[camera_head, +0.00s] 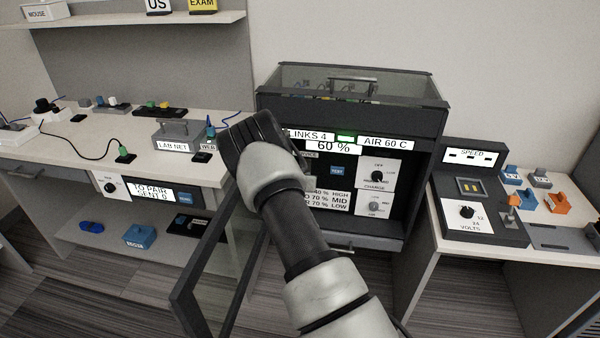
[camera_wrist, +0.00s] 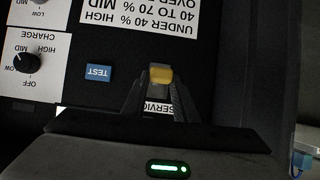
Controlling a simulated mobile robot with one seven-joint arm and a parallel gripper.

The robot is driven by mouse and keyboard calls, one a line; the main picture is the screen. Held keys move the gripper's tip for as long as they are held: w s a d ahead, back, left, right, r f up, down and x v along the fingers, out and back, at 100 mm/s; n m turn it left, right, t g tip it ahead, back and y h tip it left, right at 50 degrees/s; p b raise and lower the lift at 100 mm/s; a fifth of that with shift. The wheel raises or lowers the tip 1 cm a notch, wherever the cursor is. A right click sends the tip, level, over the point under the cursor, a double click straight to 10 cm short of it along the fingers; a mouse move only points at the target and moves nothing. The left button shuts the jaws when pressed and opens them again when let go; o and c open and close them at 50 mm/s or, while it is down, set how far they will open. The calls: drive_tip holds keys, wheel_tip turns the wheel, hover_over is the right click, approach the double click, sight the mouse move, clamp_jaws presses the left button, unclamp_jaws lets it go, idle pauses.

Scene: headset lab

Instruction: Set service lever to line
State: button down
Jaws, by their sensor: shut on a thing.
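The service lever (camera_wrist: 161,73) shows in the wrist view as a yellow tip between the fingers of my gripper (camera_wrist: 158,85). My gripper is shut on it. The label reading SERVICE (camera_wrist: 158,107) is partly covered by the fingers. The lever's position marks are hidden, so I cannot tell its setting. In the head view my wrist and hand (camera_head: 265,155) cover the left part of the dark cabinet's front panel (camera_head: 337,192), and the lever and fingertips are out of sight behind them.
The panel carries a blue TEST button (camera_wrist: 98,72) and a CHARGE knob (camera_wrist: 27,62) close by. The open glass door (camera_head: 190,285) stands left of my arm. A side table with a VOLTS knob (camera_head: 467,212) is at right, and a LAB NET box (camera_head: 178,134) at left.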

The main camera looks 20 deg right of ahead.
drive_tip(key=shift+w+d+r+g+y+p, duration=0.1)
drive_tip(key=shift+w+r+g+y+p, duration=0.05)
drive_tip(key=shift+r+g+y+p, duration=0.3)
drive_tip(key=shift+w+d+r+g+y+p, duration=0.1)
drive_tip(key=shift+r+g+y+p, duration=0.15)
drive_tip(key=shift+r+g, duration=0.3)
drive_tip(key=shift+w+d+r+g+y+p, duration=0.15)
drive_tip(key=shift+w+r+g+y+p, duration=0.15)
drive_tip(key=shift+g+y+p, duration=0.5)
drive_tip(key=c, duration=1.4)
unclamp_jaws()
drive_tip(key=shift+r, duration=0.1)
drive_tip(key=shift+s+r, duration=0.15)
drive_tip(key=shift+r, duration=0.2)
drive_tip(key=p+v, duration=0.2)
drive_tip(key=v, duration=1.4)
drive_tip(key=shift+a+r, duration=0.25)
drive_tip(key=shift+a, duration=0.2)
